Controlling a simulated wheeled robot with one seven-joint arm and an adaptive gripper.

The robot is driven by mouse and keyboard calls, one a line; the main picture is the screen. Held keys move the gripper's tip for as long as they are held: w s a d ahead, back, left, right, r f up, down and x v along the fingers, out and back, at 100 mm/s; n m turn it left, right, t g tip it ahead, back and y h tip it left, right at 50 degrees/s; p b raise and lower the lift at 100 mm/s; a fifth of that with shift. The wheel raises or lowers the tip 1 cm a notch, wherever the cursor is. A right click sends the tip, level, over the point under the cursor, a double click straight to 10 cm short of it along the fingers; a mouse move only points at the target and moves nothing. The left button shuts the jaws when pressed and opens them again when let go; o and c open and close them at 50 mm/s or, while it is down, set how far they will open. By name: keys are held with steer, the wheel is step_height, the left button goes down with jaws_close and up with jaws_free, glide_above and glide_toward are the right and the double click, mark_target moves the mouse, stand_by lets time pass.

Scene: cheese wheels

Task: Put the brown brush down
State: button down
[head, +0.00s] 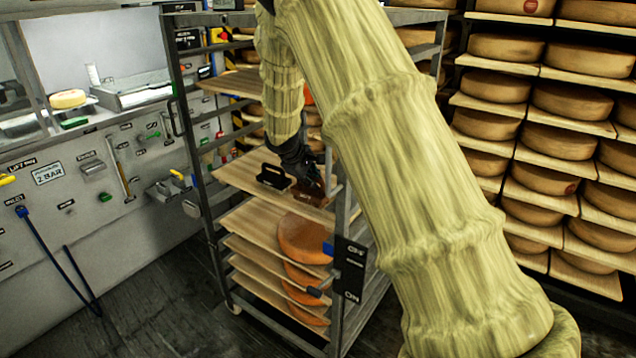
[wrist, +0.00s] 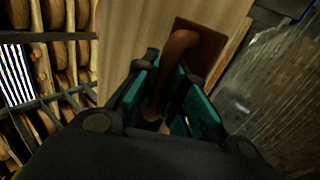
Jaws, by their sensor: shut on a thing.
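The brown brush (head: 309,195) is at the right end of a wooden board (head: 232,172) in the metal rack. My gripper (head: 303,176) is above it, pointing down. In the wrist view the brush's reddish-brown curved handle lies between the green-lined fingers of my gripper (wrist: 168,88), which are shut on it. The brush's flat block (wrist: 201,44) shows beyond the fingers, over the pale board (wrist: 130,32). I cannot tell whether the brush touches the board. The lower part of the handle is hidden by the fingers.
A black brush (head: 272,176) stands on the same board, just left of the brown one. Rack posts (head: 338,200) are close on the right. Boards with orange cheese wheels (head: 304,240) are below. The board's left part is clear.

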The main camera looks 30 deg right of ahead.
steer(key=shift+d+r+p+x, duration=0.1)
steer(key=shift+d+p+x, duration=0.05)
steer(key=shift+x, duration=0.65)
steer(key=shift+d+r+p+x, duration=0.1)
steer(key=shift+d+p+x, duration=0.1)
steer(key=shift+x, duration=0.6)
steer(key=shift+d+r+p+x, duration=0.1)
steer(key=shift+p+x, duration=0.05)
steer(key=shift+x, duration=0.65)
steer(key=shift+w, duration=0.15)
steer(key=shift+f, duration=0.15)
steer(key=c, duration=1.5)
jaws_free()
steer(key=shift+w, duration=0.1)
steer(key=b+v, duration=0.1)
steer(key=v, duration=1.1)
